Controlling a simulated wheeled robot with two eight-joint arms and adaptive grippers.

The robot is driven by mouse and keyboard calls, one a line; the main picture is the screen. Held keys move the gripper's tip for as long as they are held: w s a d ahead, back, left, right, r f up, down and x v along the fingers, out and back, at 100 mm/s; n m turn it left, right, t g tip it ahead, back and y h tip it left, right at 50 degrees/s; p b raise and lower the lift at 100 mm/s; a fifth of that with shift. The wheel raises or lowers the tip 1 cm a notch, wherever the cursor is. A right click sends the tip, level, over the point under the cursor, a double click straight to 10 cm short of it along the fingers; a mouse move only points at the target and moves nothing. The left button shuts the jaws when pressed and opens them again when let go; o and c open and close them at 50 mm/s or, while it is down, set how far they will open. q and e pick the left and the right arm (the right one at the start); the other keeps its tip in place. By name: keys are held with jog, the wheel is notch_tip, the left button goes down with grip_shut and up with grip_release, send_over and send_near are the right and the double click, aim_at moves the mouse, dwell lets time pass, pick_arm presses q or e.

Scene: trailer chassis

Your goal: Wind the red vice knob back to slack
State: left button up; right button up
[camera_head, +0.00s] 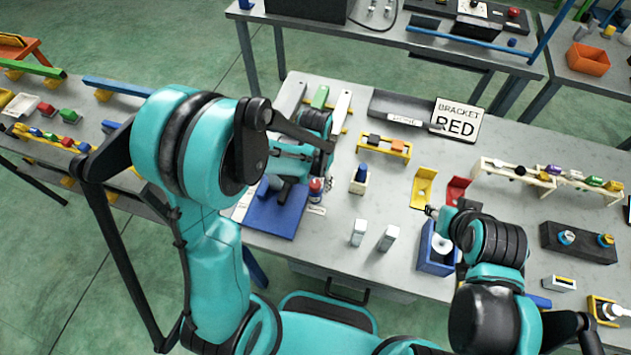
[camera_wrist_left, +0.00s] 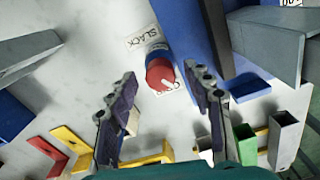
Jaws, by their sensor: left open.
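The red vice knob (camera_wrist_left: 160,75) sits on a blue stem beside the blue vice body (camera_wrist_left: 190,30) in the left wrist view. A white mark shows on its face. A SLACK label (camera_wrist_left: 143,38) lies above it, and another label below right is partly covered. In the head view the knob (camera_head: 316,187) shows small beside the blue vice base (camera_head: 272,214). My left gripper (camera_wrist_left: 160,74) is open, its fingers on either side of the knob in the picture; I cannot tell any contact. My right gripper (camera_head: 432,211) is near a blue box, its jaws unclear.
A blue box with a white piece (camera_head: 437,262) stands below my right gripper. Two pale metal blocks (camera_head: 388,238), a blue-topped post (camera_head: 359,178) and a yellow rack (camera_head: 384,146) stand right of the vice. A BRACKET RED sign (camera_head: 457,121) stands at the back.

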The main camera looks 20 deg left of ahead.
pick_arm(q)
jog(key=c, duration=1.2)
jog(key=shift+o, duration=0.2)
